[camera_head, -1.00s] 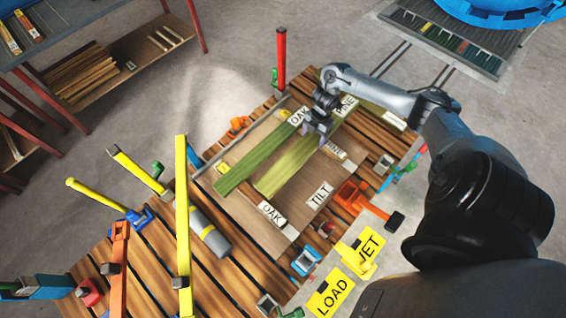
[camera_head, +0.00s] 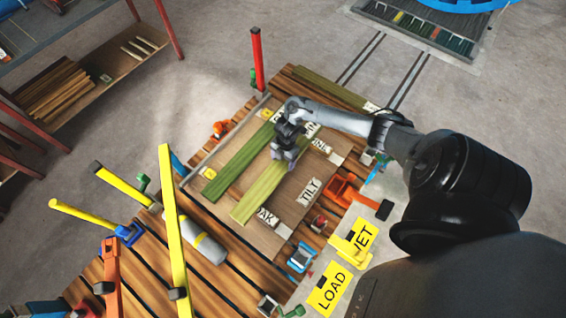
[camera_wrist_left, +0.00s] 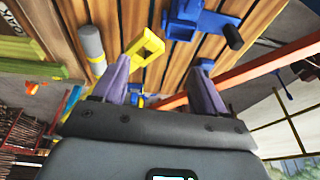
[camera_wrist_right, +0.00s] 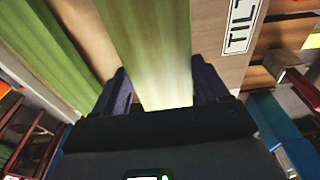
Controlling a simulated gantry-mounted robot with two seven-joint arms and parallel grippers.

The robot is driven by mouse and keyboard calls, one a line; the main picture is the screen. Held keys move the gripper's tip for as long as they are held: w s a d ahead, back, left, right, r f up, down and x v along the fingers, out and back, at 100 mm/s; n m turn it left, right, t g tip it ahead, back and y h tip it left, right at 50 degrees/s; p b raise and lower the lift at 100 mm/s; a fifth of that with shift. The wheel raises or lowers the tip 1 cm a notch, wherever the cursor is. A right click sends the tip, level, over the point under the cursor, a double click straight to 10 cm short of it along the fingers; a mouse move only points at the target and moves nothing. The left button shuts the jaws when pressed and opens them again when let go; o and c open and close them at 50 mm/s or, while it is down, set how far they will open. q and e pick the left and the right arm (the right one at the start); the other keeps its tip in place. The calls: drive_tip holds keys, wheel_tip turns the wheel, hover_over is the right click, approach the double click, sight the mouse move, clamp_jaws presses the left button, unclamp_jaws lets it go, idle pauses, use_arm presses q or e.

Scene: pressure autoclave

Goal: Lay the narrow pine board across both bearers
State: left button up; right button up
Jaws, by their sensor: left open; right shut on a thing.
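My right gripper (camera_head: 285,157) is shut on a narrow green-stained board (camera_head: 260,193), taken to be the pine one, over the wooden tray (camera_head: 213,208). In the right wrist view the board (camera_wrist_right: 148,45) runs between the fingers (camera_wrist_right: 160,88). Its near end in the head view partly covers an OAK label. A second green board (camera_head: 238,160) lies to its left, roughly parallel. Pale labelled strips (camera_head: 284,229) and (camera_head: 335,156) may be the bearers; I cannot tell whether the board touches them. My left gripper (camera_wrist_left: 160,72) is open and empty; the head view does not show it.
Another green board (camera_head: 325,87) lies at the back of the slatted table. Yellow bars (camera_head: 172,225), a grey cylinder (camera_head: 202,240) and several coloured clamps crowd the left and front. A red post (camera_head: 257,60) stands behind. Yellow LOAD (camera_head: 328,295) and WET signs lie at the right front.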

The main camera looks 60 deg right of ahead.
sight(284, 161)
drive_tip(key=shift+a+f+b, duration=0.1)
drive_tip(key=shift+f+b, duration=0.35)
drive_tip(key=shift+f, duration=1.55)
drive_tip(key=shift+f, duration=0.1)
drive_tip(key=shift+f, duration=0.1)
drive_tip(key=o, duration=1.5)
drive_tip(key=shift+c, duration=0.2)
